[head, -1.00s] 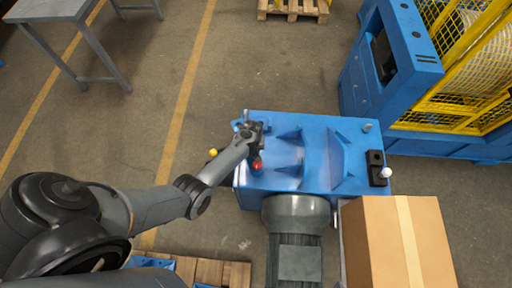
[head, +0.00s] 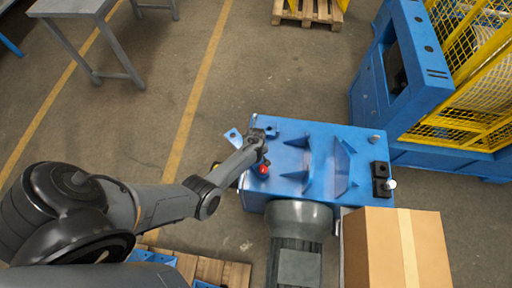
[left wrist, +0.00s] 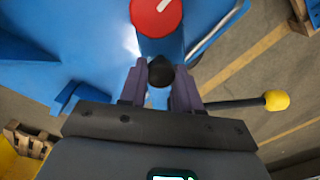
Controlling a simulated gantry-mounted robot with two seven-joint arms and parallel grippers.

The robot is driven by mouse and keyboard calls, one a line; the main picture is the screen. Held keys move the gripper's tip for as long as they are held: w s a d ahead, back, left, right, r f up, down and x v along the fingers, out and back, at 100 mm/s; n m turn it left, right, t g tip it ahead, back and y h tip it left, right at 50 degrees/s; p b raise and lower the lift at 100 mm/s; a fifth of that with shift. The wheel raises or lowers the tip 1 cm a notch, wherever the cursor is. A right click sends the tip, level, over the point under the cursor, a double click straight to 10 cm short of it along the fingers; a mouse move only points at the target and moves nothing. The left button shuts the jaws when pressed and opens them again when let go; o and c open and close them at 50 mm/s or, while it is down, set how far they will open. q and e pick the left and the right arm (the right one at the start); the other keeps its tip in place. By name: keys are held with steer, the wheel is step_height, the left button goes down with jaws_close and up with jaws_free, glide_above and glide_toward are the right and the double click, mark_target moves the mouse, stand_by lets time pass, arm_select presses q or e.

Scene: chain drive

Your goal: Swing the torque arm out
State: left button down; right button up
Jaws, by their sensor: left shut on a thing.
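My left gripper (head: 262,146) is over the left end of the blue machine (head: 320,145). In the left wrist view its two fingers (left wrist: 160,82) are shut on a black knob (left wrist: 160,70). The knob stands over a blue strip, which I take to be the torque arm (left wrist: 163,46). In the head view a blue plate end, likely the torque arm (head: 233,137), sticks out past the machine's left edge. My gripper hides the black knob there. A red knob (head: 264,170) is close to the gripper; it also shows in the left wrist view (left wrist: 155,14). My right gripper is not in view.
A lever with a yellow tip (left wrist: 276,100) sticks out beside the fingers. A grey motor (head: 298,235) and a cardboard box (head: 385,245) are in front of the machine. A yellow-caged blue frame (head: 400,90) stands at the right. Floor left of the machine is clear.

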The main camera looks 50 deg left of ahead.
arm_select(q)
steer(key=c, duration=0.8)
jaws_free()
step_height(320, 180, up, 11)
steer(key=p, duration=0.3)
steer(key=shift+f, duration=0.1)
